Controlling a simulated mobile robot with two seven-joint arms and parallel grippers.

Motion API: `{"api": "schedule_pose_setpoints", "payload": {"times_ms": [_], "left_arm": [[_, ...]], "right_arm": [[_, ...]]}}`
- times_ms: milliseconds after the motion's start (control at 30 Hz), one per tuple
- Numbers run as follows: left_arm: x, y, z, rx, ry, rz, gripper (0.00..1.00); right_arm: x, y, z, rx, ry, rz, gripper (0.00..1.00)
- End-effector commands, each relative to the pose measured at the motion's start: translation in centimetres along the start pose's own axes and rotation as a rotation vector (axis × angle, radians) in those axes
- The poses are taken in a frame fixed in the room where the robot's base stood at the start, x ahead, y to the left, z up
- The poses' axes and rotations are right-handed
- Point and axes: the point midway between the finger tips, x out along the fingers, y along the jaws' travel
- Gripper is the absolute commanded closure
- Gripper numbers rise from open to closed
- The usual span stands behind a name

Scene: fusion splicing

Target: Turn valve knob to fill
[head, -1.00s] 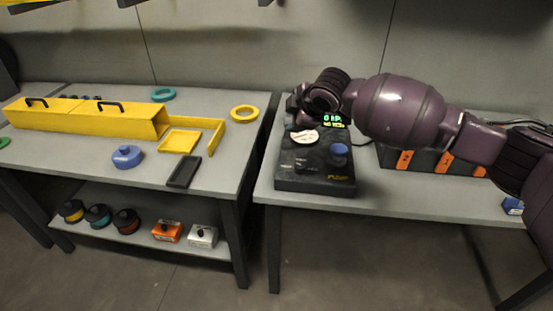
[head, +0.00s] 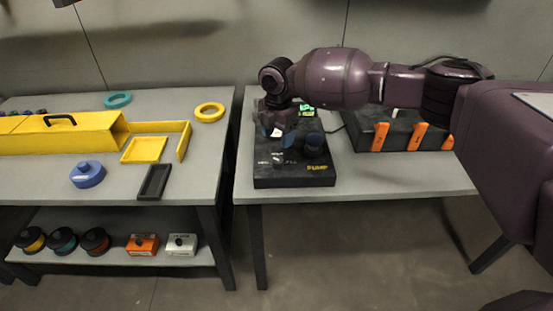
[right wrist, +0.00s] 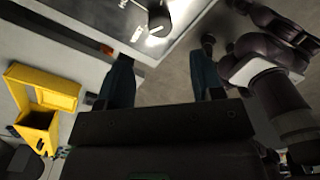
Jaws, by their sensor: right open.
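A black pump box (head: 262,178) sits on the right-hand table, with a green lit display (head: 307,107) at its back. My left gripper is out of view.
A black case with orange latches (head: 368,137) stands right of the pump box. On the left table are a yellow trough (head: 60,138), a black tray (head: 154,182), a blue lidded piece (head: 87,174) and rings. A gap separates the tables.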

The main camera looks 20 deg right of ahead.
Motion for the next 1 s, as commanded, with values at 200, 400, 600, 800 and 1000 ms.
{"api": "schedule_pose_setpoints", "payload": {"times_ms": [200,400,600,800,1000], "left_arm": [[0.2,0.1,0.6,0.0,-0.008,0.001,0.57],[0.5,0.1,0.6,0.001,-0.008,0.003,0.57],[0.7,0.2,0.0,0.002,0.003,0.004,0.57],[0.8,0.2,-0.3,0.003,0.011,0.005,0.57],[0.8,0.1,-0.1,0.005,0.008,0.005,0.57]], "right_arm": [[4.2,-0.1,0.0,0.002,0.0,-0.003,0.39],[7.2,-0.1,0.0,0.003,0.0,-0.003,0.39],[8.7,0.0,0.1,0.003,0.0,0.0,0.39],[9.0,0.0,0.1,0.003,-0.001,0.001,0.39],[9.0,0.0,0.1,0.003,-0.001,0.001,0.44]]}}
